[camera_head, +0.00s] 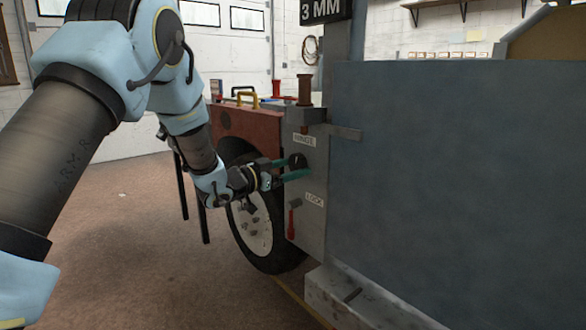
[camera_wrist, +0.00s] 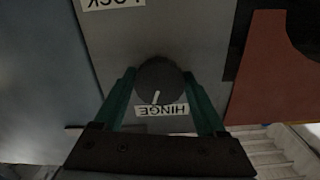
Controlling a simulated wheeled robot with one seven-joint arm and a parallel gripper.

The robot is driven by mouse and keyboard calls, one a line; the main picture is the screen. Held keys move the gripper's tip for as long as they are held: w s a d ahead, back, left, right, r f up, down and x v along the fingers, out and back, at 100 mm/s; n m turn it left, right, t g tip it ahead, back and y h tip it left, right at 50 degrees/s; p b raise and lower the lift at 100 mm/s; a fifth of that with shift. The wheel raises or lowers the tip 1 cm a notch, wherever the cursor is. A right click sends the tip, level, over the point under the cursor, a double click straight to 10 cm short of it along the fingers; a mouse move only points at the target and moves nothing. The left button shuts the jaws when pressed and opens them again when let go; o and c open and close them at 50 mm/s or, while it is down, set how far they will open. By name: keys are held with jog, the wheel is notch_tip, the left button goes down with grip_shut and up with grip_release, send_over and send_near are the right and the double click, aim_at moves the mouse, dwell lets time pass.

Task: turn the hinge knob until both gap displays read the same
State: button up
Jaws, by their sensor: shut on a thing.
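The hinge knob (camera_head: 297,161) is a dark round knob on the grey post (camera_head: 312,218), beside a label reading HINGE. In the wrist view the knob (camera_wrist: 160,82) has a white pointer line and sits between green fingers. My gripper (camera_head: 288,170) is shut on it, one finger on each side. A display (camera_head: 325,10) reading 3 MM shows at the top of the head view, partly cut off. No second display is in view. A large blue-grey panel (camera_head: 450,170) fills the right side.
A red-handled lever (camera_head: 291,222) by a LOCK label is below the knob. A wheel (camera_head: 257,225) and a reddish panel (camera_head: 245,127) stand behind my gripper. The floor (camera_head: 150,230) at left is mostly clear.

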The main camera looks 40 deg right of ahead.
jog(key=shift+c, duration=0.7)
jog(key=shift+f+m+b, duration=0.1)
jog(key=shift+m+b, duration=0.2)
jog(key=shift+b, duration=0.15)
jog(key=shift+f+m+b, duration=0.1)
jog(key=shift+m+b, duration=0.9)
jog(key=shift+b, duration=0.1)
jog(key=m+b, duration=0.5)
jog(key=b, duration=0.1)
jog(key=shift+w, duration=0.15)
jog(key=m+b, duration=0.4)
jog(key=b, duration=0.1)
jog(key=shift+m, duration=0.4)
jog(key=m+b, duration=0.3)
jog(key=shift+r, duration=0.4)
jog(key=shift+m+b, duration=0.3)
